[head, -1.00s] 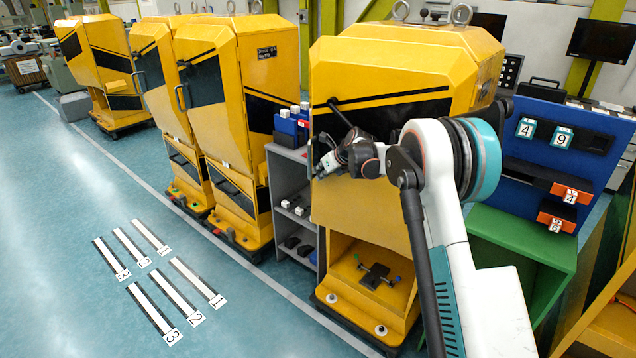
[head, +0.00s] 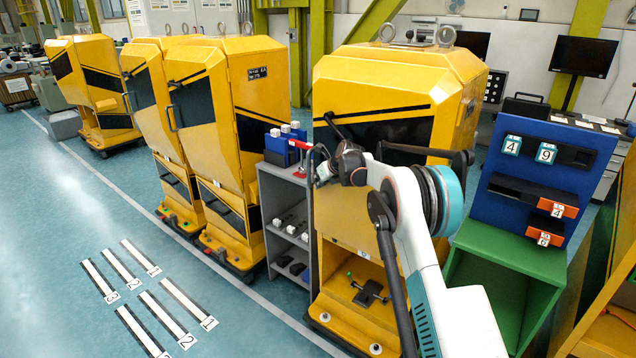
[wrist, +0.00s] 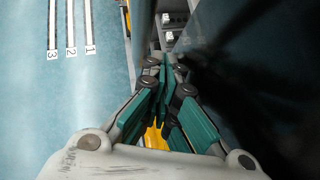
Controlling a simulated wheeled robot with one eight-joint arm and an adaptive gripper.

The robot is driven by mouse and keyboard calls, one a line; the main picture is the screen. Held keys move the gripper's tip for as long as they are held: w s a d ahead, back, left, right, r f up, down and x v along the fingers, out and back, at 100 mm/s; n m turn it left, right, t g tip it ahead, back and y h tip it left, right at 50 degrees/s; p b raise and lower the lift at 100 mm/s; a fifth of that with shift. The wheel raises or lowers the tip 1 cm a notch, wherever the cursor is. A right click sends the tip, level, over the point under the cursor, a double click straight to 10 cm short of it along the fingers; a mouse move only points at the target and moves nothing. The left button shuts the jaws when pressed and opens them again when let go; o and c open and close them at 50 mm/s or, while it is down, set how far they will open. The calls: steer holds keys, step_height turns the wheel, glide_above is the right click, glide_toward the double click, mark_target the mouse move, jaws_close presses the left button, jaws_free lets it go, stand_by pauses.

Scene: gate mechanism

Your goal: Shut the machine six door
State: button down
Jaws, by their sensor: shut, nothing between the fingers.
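The nearest yellow machine (head: 455,85) stands in the middle of the head view. I take it for machine six, though no number is legible on it. Its yellow door (head: 345,225) has a dark window panel (head: 400,133) and a black bar handle (head: 334,127) near the upper left. My arm hides much of the door, and I cannot tell whether it is fully shut. My gripper (head: 321,176) is at the door's left edge, below the handle. In the wrist view its green fingers (wrist: 167,78) are together and empty, beside a dark surface (wrist: 260,70); contact is unclear.
A grey shelf (head: 283,185) with blue bins (head: 284,150) stands close left of the machine. More yellow machines (head: 215,130) stand further left. A blue board (head: 520,195) and green cabinet (head: 500,280) are at right. The blue floor (head: 60,240) at left is open.

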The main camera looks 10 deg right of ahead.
steer(key=v, duration=1.2)
steer(key=s+a+r+n+h, duration=0.1)
steer(key=s+r+n, duration=0.35)
steer(key=s, duration=0.45)
steer(key=s+a+r+n, duration=0.1)
steer(key=s+r+n, duration=0.4)
steer(key=s, duration=0.4)
steer(key=s+a+r+n+h, duration=0.1)
steer(key=s+a+r+n, duration=0.1)
steer(key=s+r+n, duration=0.5)
steer(key=s+f+n, duration=0.4)
steer(key=s+n, duration=0.1)
steer(key=s, duration=0.5)
steer(key=s+f+n+h, duration=0.1)
steer(key=s+f+n, duration=0.3)
steer(key=s, duration=0.7)
steer(key=s+f+n+g, duration=0.1)
steer(key=s+f+n, duration=0.3)
steer(key=s, duration=0.7)
steer(key=shift+s+d+n, duration=0.25)
steer(key=shift+d+n, duration=0.05)
steer(key=shift+n, duration=0.75)
